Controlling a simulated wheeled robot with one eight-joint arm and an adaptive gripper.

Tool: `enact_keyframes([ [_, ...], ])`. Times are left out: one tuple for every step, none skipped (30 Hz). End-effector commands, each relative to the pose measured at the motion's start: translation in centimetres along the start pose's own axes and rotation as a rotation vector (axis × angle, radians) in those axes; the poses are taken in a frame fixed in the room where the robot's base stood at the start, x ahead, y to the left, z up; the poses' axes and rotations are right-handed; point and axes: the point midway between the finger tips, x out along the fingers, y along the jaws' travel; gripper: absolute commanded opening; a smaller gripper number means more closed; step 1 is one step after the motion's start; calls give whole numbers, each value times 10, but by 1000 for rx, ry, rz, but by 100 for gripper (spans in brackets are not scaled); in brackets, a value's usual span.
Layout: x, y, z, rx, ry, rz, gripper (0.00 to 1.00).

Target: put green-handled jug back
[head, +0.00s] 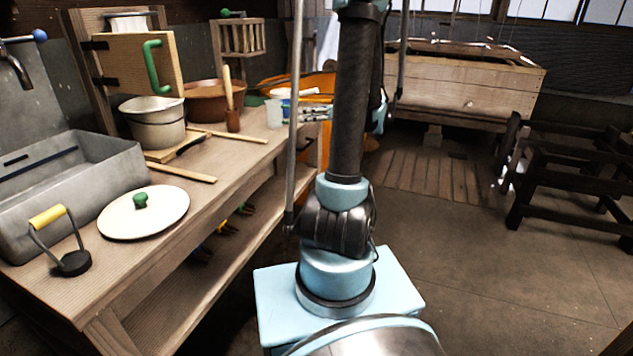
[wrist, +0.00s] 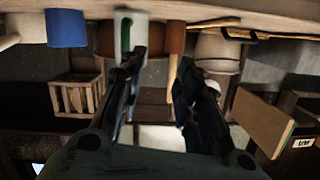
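The wrist view is upside down, with the bench along its top edge. There the green-handled jug (wrist: 118,38) is a pale cylinder with a green handle facing the camera. It stands on the bench, beyond my left-hand finger, whose tip overlaps its edge. My gripper (wrist: 163,68) is open, with its two dark fingers apart and nothing held between them. In the head view a pale container (head: 274,116) stands on the bench beside my arm; I cannot tell whether it is the jug. My gripper is out of the head view.
A brown tub (head: 207,103), a white pot (head: 157,131) and a wooden-handled tool (head: 229,88) stand near the jug. A blue container (wrist: 67,28) is at the other side. A cabinet door (head: 133,67) with a green handle stands open. A white lid (head: 160,214) lies nearer on the bench.

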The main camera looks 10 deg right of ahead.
Motion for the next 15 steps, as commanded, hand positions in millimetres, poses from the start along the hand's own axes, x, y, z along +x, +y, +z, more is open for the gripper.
enact_keyframes([
  [7,-16,0,34,-42,-6,31],
  [10,-23,2,55,-68,-8,31],
  [13,-33,4,84,-103,-8,31],
  [16,-40,5,105,-128,-8,31],
  [18,-48,7,126,-154,-7,31],
  [20,-57,9,153,-188,-3,31],
  [22,-65,12,173,-213,0,31],
  [24,-72,14,192,-239,4,31],
  [25,-82,17,218,-272,10,31],
  [26,-90,20,235,-298,15,31],
  [26,-97,23,253,-323,20,31],
  [26,-107,27,277,-356,30,31],
  [26,-114,30,294,-381,37,31],
  [26,-121,33,311,-404,46,31],
  [25,-131,37,332,-436,58,31],
])
